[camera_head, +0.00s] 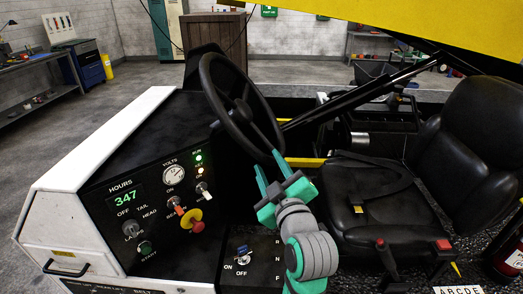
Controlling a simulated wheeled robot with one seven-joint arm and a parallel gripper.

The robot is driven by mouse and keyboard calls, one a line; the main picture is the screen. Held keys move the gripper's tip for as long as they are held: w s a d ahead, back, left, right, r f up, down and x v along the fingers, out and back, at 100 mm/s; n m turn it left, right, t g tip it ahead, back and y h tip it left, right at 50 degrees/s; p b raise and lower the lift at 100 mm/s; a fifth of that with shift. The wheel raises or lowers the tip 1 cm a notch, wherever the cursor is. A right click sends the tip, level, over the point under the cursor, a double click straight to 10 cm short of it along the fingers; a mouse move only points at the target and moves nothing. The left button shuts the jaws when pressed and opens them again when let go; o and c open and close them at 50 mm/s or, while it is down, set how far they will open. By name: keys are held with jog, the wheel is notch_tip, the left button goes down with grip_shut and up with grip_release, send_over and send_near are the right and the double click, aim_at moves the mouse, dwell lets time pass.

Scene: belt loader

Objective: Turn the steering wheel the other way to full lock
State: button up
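The black steering wheel (207,84) stands tilted above the dashboard in the head view, near the upper middle. Its spokes and hub (240,112) are visible. My gripper (267,160) has teal fingers and points up at the lower right part of the rim. The fingers are spread apart with a gap between them. The right fingertip is at or very close to the rim's lower end; I cannot tell if it touches.
A black dashboard (140,200) with gauge, switches and a red-yellow knob (195,226) lies left of my gripper. A black seat (375,207) with armrest levers is to the right. A dark diagonal bar (360,88) runs behind the wheel. A yellow panel (420,28) hangs overhead.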

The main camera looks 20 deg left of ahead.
jog(key=x, duration=0.6)
jog(key=shift+w, duration=0.3)
jog(key=shift+w+a, duration=0.3)
jog(key=shift+a, duration=0.05)
grip_shut()
